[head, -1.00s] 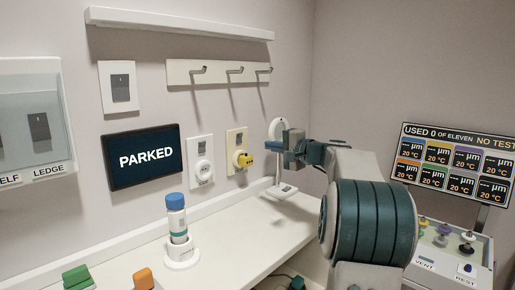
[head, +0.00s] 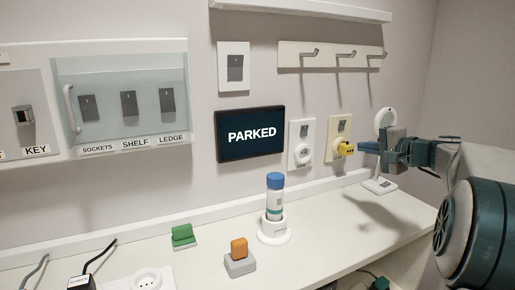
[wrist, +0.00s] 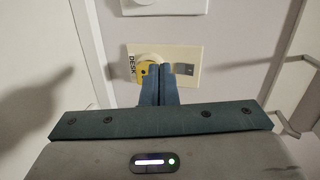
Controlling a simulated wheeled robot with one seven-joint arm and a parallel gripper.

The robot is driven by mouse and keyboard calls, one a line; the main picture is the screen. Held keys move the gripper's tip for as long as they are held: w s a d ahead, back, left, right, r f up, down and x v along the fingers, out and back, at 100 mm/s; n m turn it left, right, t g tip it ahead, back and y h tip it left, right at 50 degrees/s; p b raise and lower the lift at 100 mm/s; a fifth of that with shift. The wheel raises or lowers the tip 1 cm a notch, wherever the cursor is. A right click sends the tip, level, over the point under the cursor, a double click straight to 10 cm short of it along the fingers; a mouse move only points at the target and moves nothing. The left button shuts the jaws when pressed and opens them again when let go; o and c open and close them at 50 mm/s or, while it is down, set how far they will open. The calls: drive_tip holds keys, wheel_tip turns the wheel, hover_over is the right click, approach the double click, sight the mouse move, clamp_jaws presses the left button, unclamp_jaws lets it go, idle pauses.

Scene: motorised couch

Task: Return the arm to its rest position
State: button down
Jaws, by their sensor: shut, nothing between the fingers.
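My gripper (head: 368,147) is at the right of the head view, held above the counter in front of the wall. Its fingers point left toward the yellow plug (head: 346,148) in the yellow-plated wall socket (head: 338,130). In the wrist view the two fingers (wrist: 159,70) lie together with nothing between them. The yellow plug (wrist: 142,72) shows just beyond them, partly hidden. Whether the fingers touch it I cannot tell. My arm is bent at the right edge.
The white counter (head: 345,215) runs below, with a blue-capped bottle (head: 275,192) in a round holder. A screen (head: 250,134) reads PARKED. Hooks (head: 345,54) and a white round-headed stand (head: 385,118) are near my gripper.

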drive_tip(key=s+a+f+n+g+h+p, duration=0.1)
drive_tip(key=s+a+f+n+g+p, duration=0.25)
drive_tip(key=s+a, duration=0.4)
drive_tip(key=s+a+f+n+g+p, duration=0.2)
drive_tip(key=s+a+g, duration=0.25)
drive_tip(key=a, duration=0.55)
drive_tip(key=s+f+n+g+h+p, duration=0.1)
drive_tip(key=s+f+n+h+p, duration=0.1)
drive_tip(key=s, duration=0.8)
drive_tip(key=s+a+f+n+g+h+p, duration=0.1)
drive_tip(key=s+f+n+g+h+p, duration=0.1)
drive_tip(key=s, duration=0.8)
drive_tip(key=f+n+h+p, duration=0.1)
drive_tip(key=n, duration=0.1)
drive_tip(key=shift+s+a+f+n+h+p, duration=0.25)
drive_tip(key=shift+s+f+n+h+p, duration=0.1)
drive_tip(key=shift+s+h+p, duration=0.05)
